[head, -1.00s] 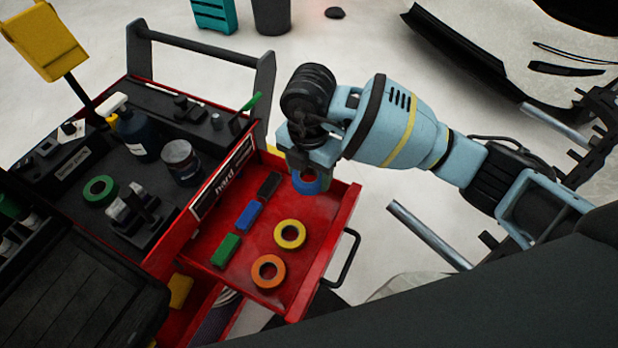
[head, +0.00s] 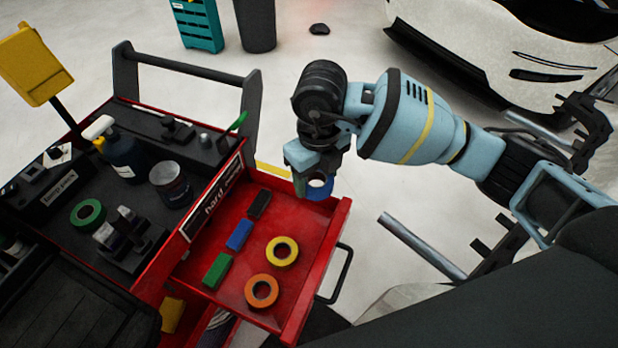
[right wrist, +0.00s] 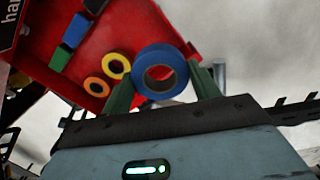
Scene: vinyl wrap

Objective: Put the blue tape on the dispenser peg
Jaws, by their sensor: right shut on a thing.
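The blue tape (head: 321,190) is a ring held in my right gripper (head: 308,180), above the far right corner of the red drawer. In the right wrist view the blue tape (right wrist: 143,62) sits between the two green fingers of the right gripper (right wrist: 162,84), with its hole facing the camera. A black holder with grey upright parts (head: 128,242) stands on the cart top; I cannot tell whether it is the dispenser or where its peg is. My left gripper does not show.
The open red drawer (head: 222,299) holds a yellow tape (head: 282,263), an orange tape (head: 261,303) and green, blue and black blocks. The cart top carries a green tape (head: 88,224), a spray bottle (head: 122,155) and a jar (head: 170,183). A black handle bar (head: 190,69) rises behind.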

